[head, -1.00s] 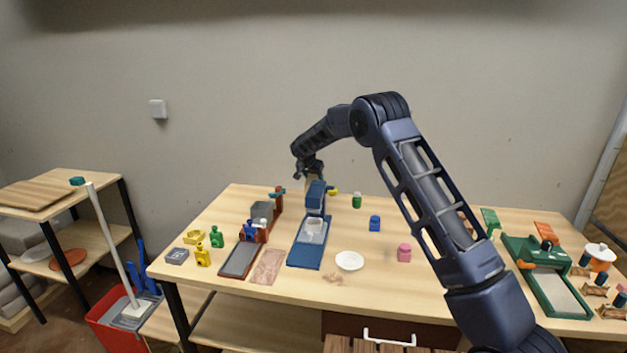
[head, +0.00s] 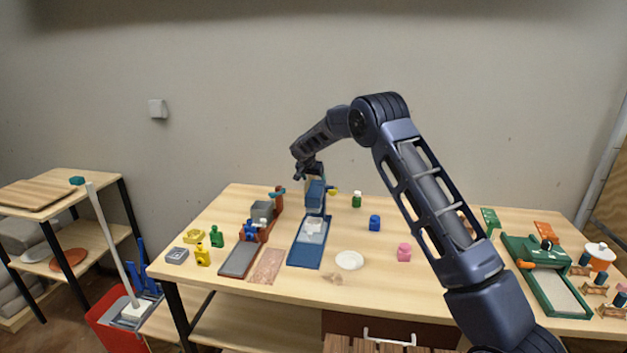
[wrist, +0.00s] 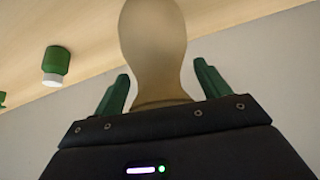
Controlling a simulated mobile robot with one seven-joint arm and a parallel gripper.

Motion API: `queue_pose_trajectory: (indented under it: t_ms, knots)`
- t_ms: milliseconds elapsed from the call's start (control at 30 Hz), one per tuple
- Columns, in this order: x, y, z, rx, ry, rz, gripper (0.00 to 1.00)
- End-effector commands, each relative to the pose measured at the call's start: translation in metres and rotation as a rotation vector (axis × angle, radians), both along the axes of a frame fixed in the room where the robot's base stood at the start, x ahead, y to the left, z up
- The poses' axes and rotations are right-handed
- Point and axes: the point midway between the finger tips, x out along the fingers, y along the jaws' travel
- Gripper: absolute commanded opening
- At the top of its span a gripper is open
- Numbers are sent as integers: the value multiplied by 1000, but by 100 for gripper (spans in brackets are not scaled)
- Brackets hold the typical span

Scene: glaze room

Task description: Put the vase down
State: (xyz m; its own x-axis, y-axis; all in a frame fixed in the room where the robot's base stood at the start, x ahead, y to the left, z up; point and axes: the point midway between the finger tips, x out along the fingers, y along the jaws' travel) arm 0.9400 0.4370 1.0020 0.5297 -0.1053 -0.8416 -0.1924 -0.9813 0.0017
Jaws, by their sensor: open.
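The tan vase (wrist: 153,45) fills the upper middle of the wrist view, with a rounded body, a narrower neck and a flared end close to my gripper. My gripper (wrist: 160,85) has its two green fingers spread on either side of the neck, with a gap on each side. The vase's far end is cut off by the frame, so I cannot tell whether it touches the table. In the head view my gripper (head: 308,172) is small, behind the blue press-like device (head: 316,197), and the vase is mostly hidden there.
The wooden table (head: 300,280) carries a red device (head: 262,228), a white dish (head: 349,260), a blue jar (head: 375,223), a pink jar (head: 404,252) and a green jar (head: 356,199). The green jar also shows in the wrist view (wrist: 56,62). A green device (head: 545,275) stands at right.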

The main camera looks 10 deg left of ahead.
Motion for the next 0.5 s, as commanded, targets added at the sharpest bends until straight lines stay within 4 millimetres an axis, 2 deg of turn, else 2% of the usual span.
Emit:
queue_pose_trajectory:
  t_ms: [500]
  knots:
    - [-48,10,76,1,-1,1,75]
